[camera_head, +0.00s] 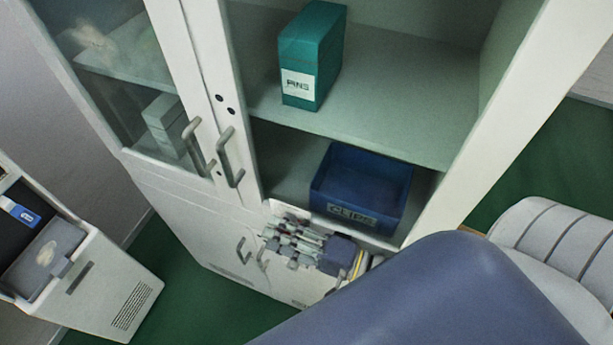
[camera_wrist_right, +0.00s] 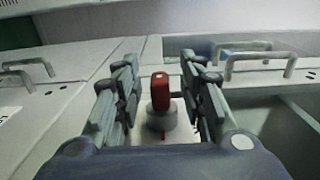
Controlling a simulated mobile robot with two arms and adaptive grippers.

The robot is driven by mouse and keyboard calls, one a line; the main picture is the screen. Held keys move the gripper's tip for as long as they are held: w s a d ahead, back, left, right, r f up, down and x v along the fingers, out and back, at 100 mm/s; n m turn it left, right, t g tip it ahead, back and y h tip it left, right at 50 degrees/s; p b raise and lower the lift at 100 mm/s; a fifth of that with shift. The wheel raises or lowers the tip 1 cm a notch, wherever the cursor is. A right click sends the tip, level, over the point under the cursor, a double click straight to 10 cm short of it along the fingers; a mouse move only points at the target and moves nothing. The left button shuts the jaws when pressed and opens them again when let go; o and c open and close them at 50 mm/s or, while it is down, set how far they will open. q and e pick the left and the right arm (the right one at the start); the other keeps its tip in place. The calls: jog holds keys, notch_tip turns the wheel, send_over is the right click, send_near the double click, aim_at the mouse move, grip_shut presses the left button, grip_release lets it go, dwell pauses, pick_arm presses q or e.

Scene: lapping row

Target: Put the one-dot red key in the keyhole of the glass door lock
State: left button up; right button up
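A red key (camera_wrist_right: 160,88) stands upright in a round grey base (camera_wrist_right: 161,118) in the right wrist view. A small red mark shows just below the base; I cannot count dots on the key. My right gripper (camera_wrist_right: 160,85) is open, with its fingers on both sides of the key and visible gaps between. In the head view my right gripper (camera_head: 300,243) is in front of the cabinet's lower part, and the key is hidden. The cabinet's glass door (camera_head: 205,75) has a pale frame with small dark holes. I cannot tell which is the keyhole. My left gripper is out of view.
The cabinet holds a green PINS box (camera_head: 312,55) and a blue CLIPS bin (camera_head: 361,190). Grey handles (camera_head: 230,158) stick out from the door frames. A white unit (camera_head: 95,285) stands at the lower left. Green floor (camera_head: 175,285) is clear between it and the cabinet.

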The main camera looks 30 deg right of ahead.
jog(key=v, duration=1.2)
jog(key=shift+d, duration=0.1)
dwell(0.4)
